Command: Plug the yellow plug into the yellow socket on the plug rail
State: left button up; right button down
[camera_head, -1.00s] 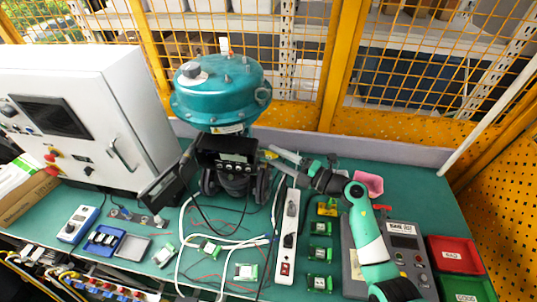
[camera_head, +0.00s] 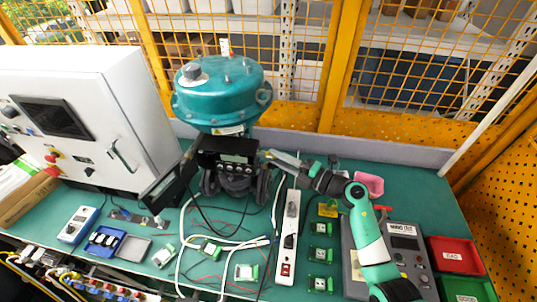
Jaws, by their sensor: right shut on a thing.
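My right gripper (camera_head: 272,156) reaches in from the right, pointing left, with its fingertips close to the black front unit (camera_head: 228,157) of the teal valve actuator (camera_head: 220,95). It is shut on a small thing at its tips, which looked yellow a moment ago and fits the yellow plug. The plug itself is barely visible now. Whether it touches the unit or sits in a socket cannot be told. The yellow socket cannot be made out. A row of small coloured parts (camera_head: 100,290) runs along the front left edge. My left gripper is not in view.
A white power strip (camera_head: 287,250) and white cables (camera_head: 190,245) lie on the green bench. A white cabinet (camera_head: 85,110) stands left. A grey tester (camera_head: 405,255) and red bin (camera_head: 452,252) are at the right. Small green modules (camera_head: 320,255) lie between.

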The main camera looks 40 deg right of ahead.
jog(key=shift+s+d, duration=0.15)
jog(key=shift+d, duration=0.05)
jog(key=shift+s+d+f+p, duration=0.1)
jog(key=shift+s+d+p, duration=0.75)
jog(key=shift+s+d, duration=0.95)
jog(key=shift+s+a, duration=0.1)
jog(key=shift+a, duration=0.05)
